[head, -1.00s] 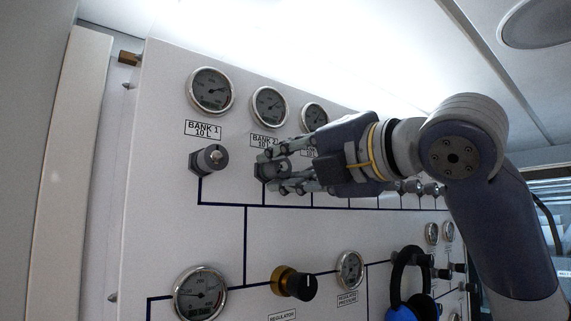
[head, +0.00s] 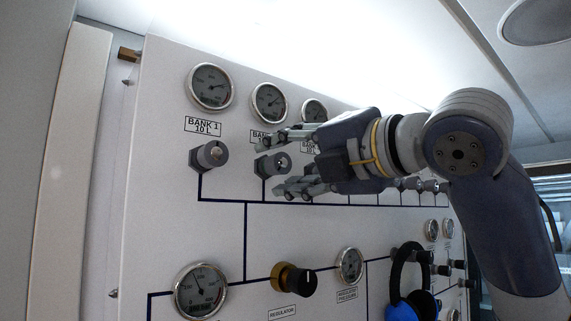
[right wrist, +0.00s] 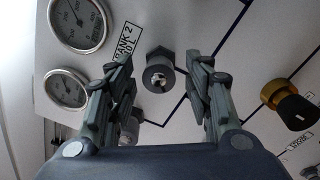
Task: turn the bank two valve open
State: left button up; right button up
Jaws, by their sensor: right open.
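The bank two valve (head: 270,165) is a small grey round knob on a hexagonal base, below the BANK 2 label and gauge. The right wrist view shows it (right wrist: 158,76) between and just beyond the fingertips. My right gripper (head: 278,165) is open, one finger above the knob and one below it in the head view. In the right wrist view the fingers (right wrist: 158,64) stand on either side of the knob with a gap on both sides. The knob's turned position is hard to tell. My left gripper is not in view.
The bank one valve (head: 209,156) sits to the left on the white panel (head: 165,225). Gauges (head: 269,102) line the top. Below are a black and brass regulator knob (head: 295,281), more gauges and blue-black ear defenders (head: 408,285).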

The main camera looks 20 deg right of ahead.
jog(key=v, duration=1.1)
jog(key=shift+s+d, duration=0.15)
jog(key=shift+s, duration=0.25)
